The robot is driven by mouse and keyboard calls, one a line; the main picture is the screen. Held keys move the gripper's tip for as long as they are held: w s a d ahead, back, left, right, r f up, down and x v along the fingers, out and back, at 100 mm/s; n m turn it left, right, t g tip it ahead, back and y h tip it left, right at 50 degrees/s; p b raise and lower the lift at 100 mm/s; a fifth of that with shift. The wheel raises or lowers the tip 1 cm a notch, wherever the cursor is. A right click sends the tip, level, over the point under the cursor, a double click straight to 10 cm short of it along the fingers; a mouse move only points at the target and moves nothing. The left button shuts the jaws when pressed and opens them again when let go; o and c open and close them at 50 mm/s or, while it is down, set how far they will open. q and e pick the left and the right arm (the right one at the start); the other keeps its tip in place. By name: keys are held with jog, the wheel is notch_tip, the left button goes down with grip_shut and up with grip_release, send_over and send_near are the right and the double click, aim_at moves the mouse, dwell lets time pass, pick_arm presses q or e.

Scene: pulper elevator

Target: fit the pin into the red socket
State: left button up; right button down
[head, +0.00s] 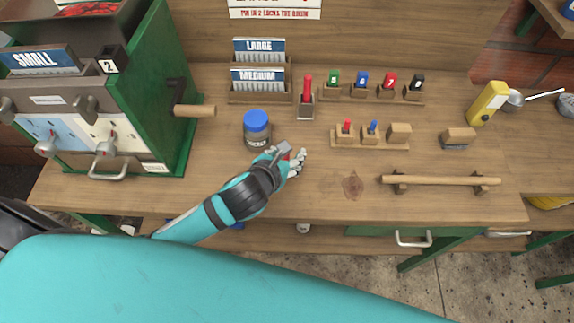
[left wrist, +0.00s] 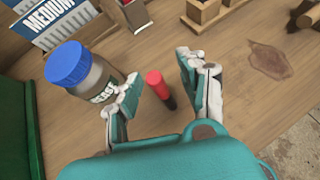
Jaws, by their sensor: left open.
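The pin with a red top and a dark lower end (left wrist: 158,86) is between the open fingers of my left gripper (left wrist: 155,75) in the left wrist view. Both fingers look apart from it; I cannot tell whether it stands or lies. In the head view my left gripper (head: 292,156) is low over the bench, in front of the blue-lidded jar, and mostly hides the pin. I cannot tell which holder is the red socket; a red-topped piece (head: 347,127) sits in a small wooden block, and another red piece (head: 390,80) stands in the back row. My right gripper is not in view.
The blue-lidded jar (head: 256,130) stands close beside my left gripper. A tall red piece (head: 307,90) stands in a holder behind. A green machine (head: 150,90) with a crank is at left. A wooden bar (head: 440,181) lies at right.

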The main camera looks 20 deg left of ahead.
pick_arm(q)
grip_shut()
dwell(0.7)
jog(key=shift+r+p, duration=0.4)
jog(key=shift+p, duration=0.1)
notch_tip(320, 180, up, 4)
jog(key=p, duration=0.5)
jog(key=shift+f, duration=0.15)
jog(key=s+d+p, duration=0.3)
jog(key=s+p, duration=0.2)
jog(key=s, duration=1)
jog(key=shift+s+d+r, duration=0.2)
jog(key=shift+s+r, duration=0.05)
